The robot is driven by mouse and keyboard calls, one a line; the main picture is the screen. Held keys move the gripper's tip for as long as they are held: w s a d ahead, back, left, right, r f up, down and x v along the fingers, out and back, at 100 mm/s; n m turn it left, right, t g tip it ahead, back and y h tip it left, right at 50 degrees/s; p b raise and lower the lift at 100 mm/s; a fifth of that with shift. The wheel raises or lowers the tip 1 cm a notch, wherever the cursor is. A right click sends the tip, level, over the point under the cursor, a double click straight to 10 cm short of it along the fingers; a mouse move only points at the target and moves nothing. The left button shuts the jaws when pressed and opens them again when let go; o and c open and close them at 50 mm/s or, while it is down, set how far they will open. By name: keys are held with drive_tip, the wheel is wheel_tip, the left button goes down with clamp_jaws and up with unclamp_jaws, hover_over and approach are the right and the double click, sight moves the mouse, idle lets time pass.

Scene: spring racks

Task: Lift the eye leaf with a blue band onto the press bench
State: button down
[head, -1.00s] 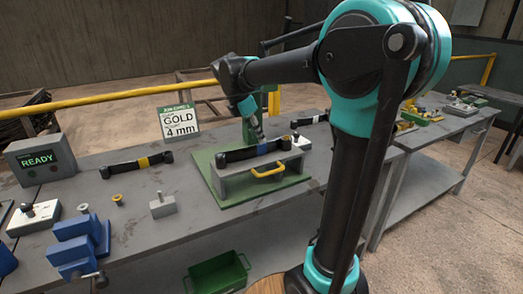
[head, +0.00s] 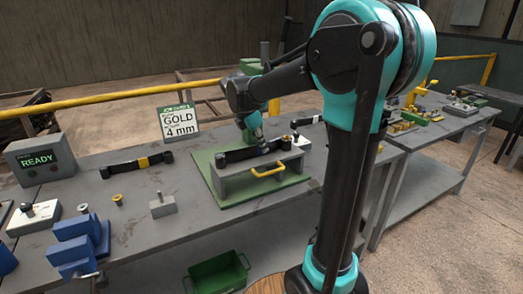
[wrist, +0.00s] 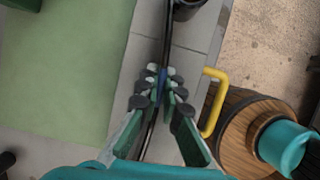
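The eye leaf with a blue band is a dark, slightly bowed strip (head: 236,156) lying along the top of a grey fixture (head: 240,184) on a green mat. In the wrist view, the leaf (wrist: 166,40) runs top to bottom as a thin dark line, and its blue band (wrist: 162,75) shows between my fingertips. My gripper (head: 263,147) points down at the leaf's middle. Its green fingers (wrist: 163,82) are drawn close on both sides of the band and look shut on it. The head view shows the contact only small. I cannot tell which surface is the press bench.
A yellow handle (head: 268,172) sticks out from the fixture's front. A leaf with a yellow band (head: 143,162) lies to the left, near a sign (head: 179,122) reading "GOLD 4 mm". A blue vise (head: 76,240) is at front left. Another bench (head: 445,130) stands at right.

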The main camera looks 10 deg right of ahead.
drive_tip(key=shift+r, duration=0.15)
idle(0.4)
wheel_tip(320, 180, up, 20)
idle(0.5)
idle(0.3)
